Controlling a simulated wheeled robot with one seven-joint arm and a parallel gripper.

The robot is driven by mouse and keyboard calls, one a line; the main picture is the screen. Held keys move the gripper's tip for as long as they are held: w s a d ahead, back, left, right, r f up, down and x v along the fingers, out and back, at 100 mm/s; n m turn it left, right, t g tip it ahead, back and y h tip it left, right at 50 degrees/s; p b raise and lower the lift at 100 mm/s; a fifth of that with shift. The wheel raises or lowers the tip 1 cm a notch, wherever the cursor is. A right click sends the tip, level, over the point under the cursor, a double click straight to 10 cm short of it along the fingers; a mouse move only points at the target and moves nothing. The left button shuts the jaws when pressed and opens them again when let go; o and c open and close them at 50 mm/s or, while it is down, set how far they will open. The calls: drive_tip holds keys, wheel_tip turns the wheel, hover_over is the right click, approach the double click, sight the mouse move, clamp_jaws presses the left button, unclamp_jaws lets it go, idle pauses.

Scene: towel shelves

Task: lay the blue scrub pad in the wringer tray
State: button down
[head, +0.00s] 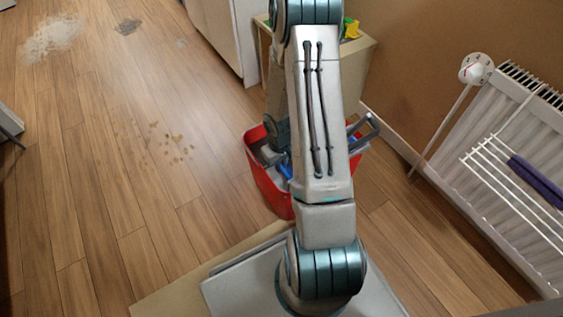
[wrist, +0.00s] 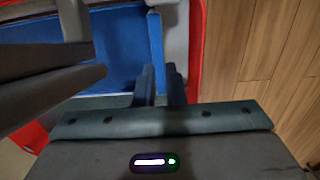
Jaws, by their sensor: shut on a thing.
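The blue scrub pad (wrist: 155,45) shows in the wrist view as a narrow upright blue strip at the fingertips. My gripper (wrist: 160,85) is shut on it, over the inside of the red bucket. In the head view my gripper (head: 284,165) is low at the bucket, partly hidden by my arm, with a little blue showing beside it. The wringer tray cannot be clearly made out; a grey part (wrist: 175,35) lies along the bucket's side in the wrist view. I cannot tell whether the pad touches anything below.
The red bucket (head: 262,178) stands on the wood floor, with a grey handle (head: 367,130) at its right. A flat blue area (wrist: 118,50) fills much of its inside. A white radiator with a rack (head: 500,180) is at right. The floor at left is open, with brown spots (head: 172,142).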

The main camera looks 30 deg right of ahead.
drive_tip(key=shift+f+b, duration=0.35)
drive_tip(key=shift+f, duration=0.15)
idle(0.4)
drive_tip(key=c, duration=1.4)
unclamp_jaws()
drive_tip(key=s+a+r+t+h+p, duration=0.15)
drive_tip(key=r+p, duration=0.95)
drive_tip(key=r, duration=1.2)
drive_tip(key=s+a+r+p, duration=0.25)
drive_tip(key=r+p, duration=0.95)
drive_tip(key=r, duration=1)
drive_tip(key=s+a+r+p, duration=0.2)
drive_tip(key=r+p, duration=0.3)
drive_tip(key=r, duration=0.4)
drive_tip(key=s+a+r+t+y+p, duration=0.1)
drive_tip(key=s+a+r+p, duration=0.2)
drive_tip(key=r, duration=0.6)
drive_tip(key=s+a+r+m+p, duration=0.1)
drive_tip(key=s+a+r+p, duration=0.2)
drive_tip(key=r+p, duration=0.5)
drive_tip(key=shift+s+r, duration=0.65)
drive_tip(key=shift+s, duration=0.1)
